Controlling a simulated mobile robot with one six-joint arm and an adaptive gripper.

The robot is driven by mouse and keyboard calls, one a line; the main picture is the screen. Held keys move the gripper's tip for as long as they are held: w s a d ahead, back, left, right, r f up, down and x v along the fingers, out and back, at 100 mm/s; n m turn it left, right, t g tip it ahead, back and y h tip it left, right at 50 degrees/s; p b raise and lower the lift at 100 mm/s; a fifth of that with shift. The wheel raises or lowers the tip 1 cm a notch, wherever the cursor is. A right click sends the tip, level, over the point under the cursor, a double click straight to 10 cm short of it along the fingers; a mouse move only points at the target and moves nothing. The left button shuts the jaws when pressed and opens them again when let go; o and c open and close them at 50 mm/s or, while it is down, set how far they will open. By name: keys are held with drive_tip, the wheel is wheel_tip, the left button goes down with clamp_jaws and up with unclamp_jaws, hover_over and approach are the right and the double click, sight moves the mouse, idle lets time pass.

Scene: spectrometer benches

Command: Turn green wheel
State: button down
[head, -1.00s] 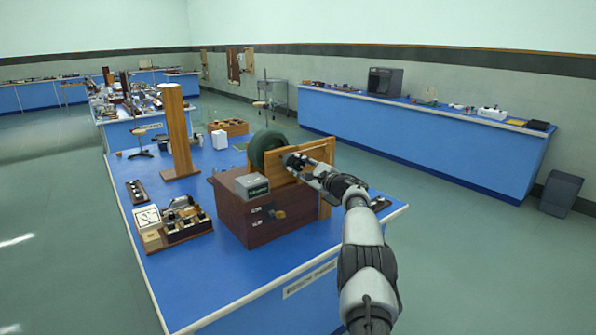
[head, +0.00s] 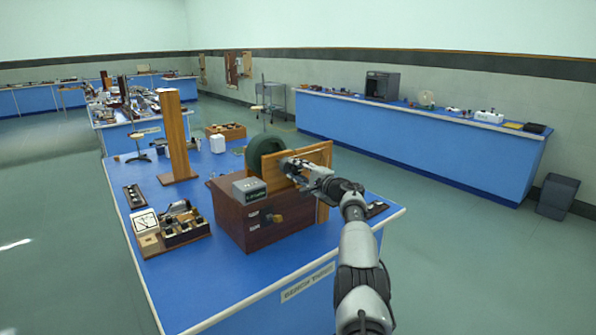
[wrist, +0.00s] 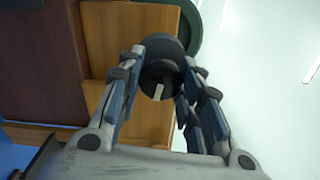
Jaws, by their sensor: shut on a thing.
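The dark green wheel (head: 265,150) stands upright behind a wooden board (head: 315,158) on a brown wooden box (head: 262,220). Part of its green rim shows at the top of the wrist view (wrist: 214,28). My gripper (head: 288,164) is at the front of the board. In the wrist view, my gripper (wrist: 160,88) has its fingers on both sides of a dark round knob (wrist: 157,78) with a pale mark, and is shut on it. The board and my gripper hide much of the wheel in the head view.
A grey meter box (head: 249,190) sits on the brown box. A wooden post (head: 177,135) and an instrument with a dial (head: 146,222) stand to the left on the blue bench (head: 165,275). A long blue bench (head: 420,138) lies at the right, with open floor between.

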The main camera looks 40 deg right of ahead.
drive_tip(key=shift+r, duration=0.15)
drive_tip(key=c, duration=1.6)
unclamp_jaws()
drive_tip(key=o, duration=0.5)
